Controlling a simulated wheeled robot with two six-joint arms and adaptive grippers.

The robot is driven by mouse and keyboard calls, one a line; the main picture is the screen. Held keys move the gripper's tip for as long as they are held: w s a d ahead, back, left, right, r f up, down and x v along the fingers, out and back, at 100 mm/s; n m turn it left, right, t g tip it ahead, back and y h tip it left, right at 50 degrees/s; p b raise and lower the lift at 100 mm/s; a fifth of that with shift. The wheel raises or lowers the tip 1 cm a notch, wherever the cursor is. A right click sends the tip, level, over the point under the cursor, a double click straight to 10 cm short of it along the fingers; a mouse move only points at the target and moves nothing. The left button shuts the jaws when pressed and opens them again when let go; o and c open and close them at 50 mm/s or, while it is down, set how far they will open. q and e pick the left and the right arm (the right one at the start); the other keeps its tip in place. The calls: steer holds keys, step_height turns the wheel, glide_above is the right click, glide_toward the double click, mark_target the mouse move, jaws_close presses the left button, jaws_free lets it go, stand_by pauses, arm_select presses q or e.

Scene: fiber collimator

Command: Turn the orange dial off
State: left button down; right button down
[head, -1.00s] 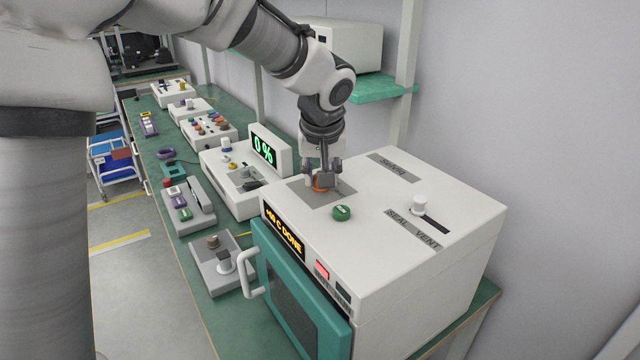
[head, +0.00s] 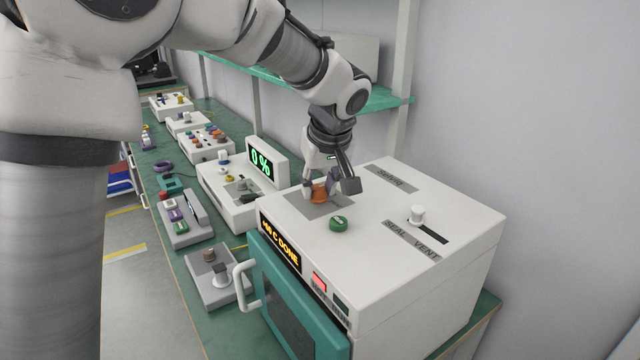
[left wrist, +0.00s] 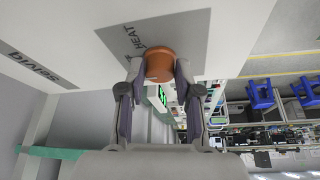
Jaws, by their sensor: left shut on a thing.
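The orange dial (head: 319,195) sits on a grey plate (head: 304,207) on top of the white oven-like box (head: 390,265). My left gripper (head: 327,190) reaches down from above with one finger on either side of the dial, shut on it. In the left wrist view, the dial (left wrist: 160,64) lies between the two fingertips (left wrist: 159,72), and a pale mark shows on its side. The word HEAT is printed on the plate beside it. Where the dial's pointer stands is not clear. My right gripper is not in view.
A green knob (head: 339,223) stands close in front of the dial. A white slider knob (head: 417,214) stands by the SEAL and VENT labels. The front display (head: 281,243) ends in "C DONE", above a teal door (head: 288,300). A 0 % display (head: 262,162) stands behind left.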

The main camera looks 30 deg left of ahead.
arm_select(q)
steer(key=c, duration=0.9)
jaws_free()
steer(key=shift+f, duration=0.15)
steer(key=shift+c, duration=0.2)
steer(key=shift+o, duration=0.8)
steer(key=shift+w+a+f, duration=0.15)
steer(key=shift+w+a, duration=0.05)
steer(key=shift+a, duration=0.05)
steer(key=v, duration=0.7)
steer(key=shift+r, duration=0.25)
